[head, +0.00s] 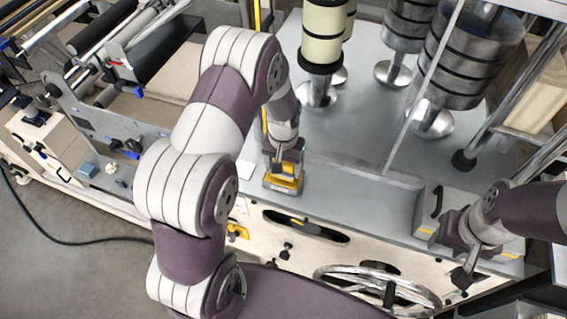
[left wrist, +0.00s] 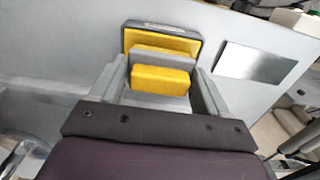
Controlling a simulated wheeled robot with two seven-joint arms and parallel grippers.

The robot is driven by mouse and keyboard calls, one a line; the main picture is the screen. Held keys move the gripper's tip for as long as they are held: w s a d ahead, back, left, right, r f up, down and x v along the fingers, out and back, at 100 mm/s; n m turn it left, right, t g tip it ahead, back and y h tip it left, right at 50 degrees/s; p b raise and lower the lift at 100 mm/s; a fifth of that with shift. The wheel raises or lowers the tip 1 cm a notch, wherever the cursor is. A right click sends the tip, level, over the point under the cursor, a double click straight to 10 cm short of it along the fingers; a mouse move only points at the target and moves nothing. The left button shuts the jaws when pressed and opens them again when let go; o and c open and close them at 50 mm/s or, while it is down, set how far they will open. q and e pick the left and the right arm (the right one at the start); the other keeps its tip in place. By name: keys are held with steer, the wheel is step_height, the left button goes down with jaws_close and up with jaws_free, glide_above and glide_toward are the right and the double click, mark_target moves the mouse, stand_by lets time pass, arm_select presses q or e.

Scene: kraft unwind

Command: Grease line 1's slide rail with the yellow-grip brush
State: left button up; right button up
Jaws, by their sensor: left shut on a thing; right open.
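The yellow-grip brush (head: 284,184) is at the front of the grey machine top, in the middle of the head view. My left gripper (head: 285,158) points down and is shut on its yellow grip. The left wrist view shows the yellow grip (left wrist: 160,80) between the two fingers of my left gripper (left wrist: 160,92), with a dark grey body beyond it. I cannot tell whether the brush touches the surface. My right gripper (head: 443,255) is open and empty at the machine's front right. I cannot pick out line 1's slide rail with certainty.
Dark and pale rolls (head: 322,35) stand on round metal bases behind the brush. A metal handwheel (head: 378,290) is on the front face. A white card (head: 244,170) lies left of the brush. A roller frame (head: 105,140) stands at left. The grey top (head: 345,135) has bare room.

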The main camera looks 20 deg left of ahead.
arm_select(q)
step_height(320, 180, up, 6)
steer(key=p, duration=0.4)
steer(key=shift+r, duration=0.1)
